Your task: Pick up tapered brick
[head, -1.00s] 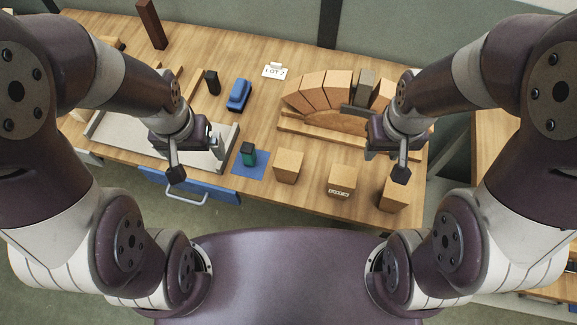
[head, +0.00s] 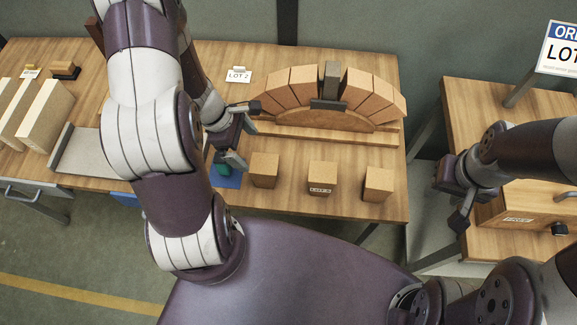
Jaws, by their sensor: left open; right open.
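Several tan tapered bricks (head: 302,84) stand in an arch over a wooden half-round form (head: 310,119) on the table, with a grey tapered block (head: 331,78) at the top. Three tan bricks stand apart along the front edge: a left one (head: 264,170), a middle one with a lot label (head: 322,177) and a right one (head: 378,184). My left gripper (head: 242,134) is open and empty, just left of the arch and above the left front brick; its fingers are apart from both. My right gripper (head: 453,198) is open and empty, right of the table, by the side table.
A LOT 2 card (head: 238,75) stands behind my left gripper. A blue mat (head: 228,178) with a green item lies partly hidden under it. The side table (head: 480,110) carries a wooden box (head: 518,216) and a sign (head: 562,48). A gap separates the tables.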

